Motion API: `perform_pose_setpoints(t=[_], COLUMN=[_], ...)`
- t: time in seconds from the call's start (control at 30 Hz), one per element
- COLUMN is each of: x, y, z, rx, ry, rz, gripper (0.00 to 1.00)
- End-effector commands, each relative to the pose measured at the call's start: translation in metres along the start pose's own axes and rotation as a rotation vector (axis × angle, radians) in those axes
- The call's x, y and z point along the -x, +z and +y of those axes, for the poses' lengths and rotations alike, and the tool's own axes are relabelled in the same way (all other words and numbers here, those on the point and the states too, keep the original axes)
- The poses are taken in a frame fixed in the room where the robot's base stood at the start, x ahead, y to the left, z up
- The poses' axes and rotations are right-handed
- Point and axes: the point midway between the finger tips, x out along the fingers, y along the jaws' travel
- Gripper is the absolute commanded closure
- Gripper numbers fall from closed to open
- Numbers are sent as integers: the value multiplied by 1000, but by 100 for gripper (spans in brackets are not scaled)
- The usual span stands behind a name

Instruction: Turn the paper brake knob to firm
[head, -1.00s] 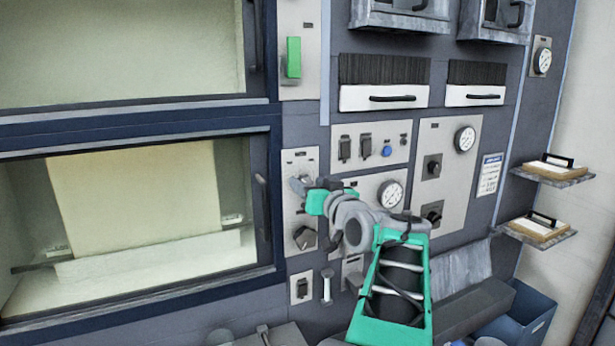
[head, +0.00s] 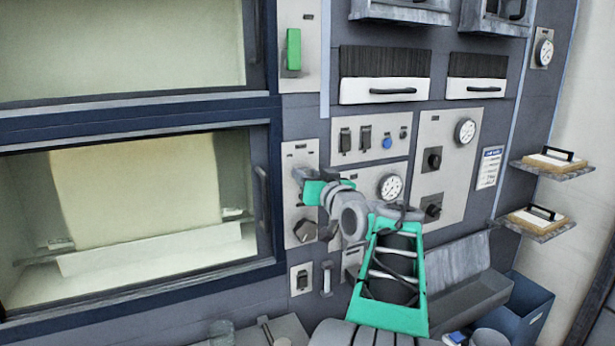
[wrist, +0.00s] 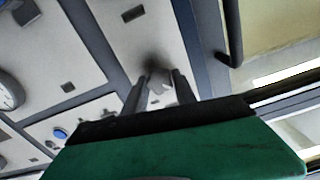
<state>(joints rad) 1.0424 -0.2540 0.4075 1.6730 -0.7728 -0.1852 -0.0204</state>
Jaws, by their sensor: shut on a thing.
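A narrow light-grey panel (head: 286,205) right of the lower window carries an upper knob and a lower dark knob (head: 305,230). Their labels are too small to read. My gripper (head: 301,175) is at the upper knob and mostly hides it in the head view. In the wrist view my gripper's two fingers (wrist: 160,82) reach up to the panel and are shut on a small grey knob (wrist: 158,88) between them. The knob's pointer direction cannot be made out.
The window's handle (head: 262,212) stands close to the left of the panel. A gauge (head: 390,187), switches (head: 345,140) and a blue button (head: 387,143) lie to the right. A lower switch (head: 302,280) sits below. Shelves (head: 535,222) jut out at the far right.

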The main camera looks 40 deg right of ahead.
Motion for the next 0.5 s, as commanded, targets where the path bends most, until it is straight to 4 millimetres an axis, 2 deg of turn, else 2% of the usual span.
perform_pose_setpoints(t=[0.5], x=[0], y=[1], z=[0], rx=[-62], ry=[0], rz=[0], gripper=[100])
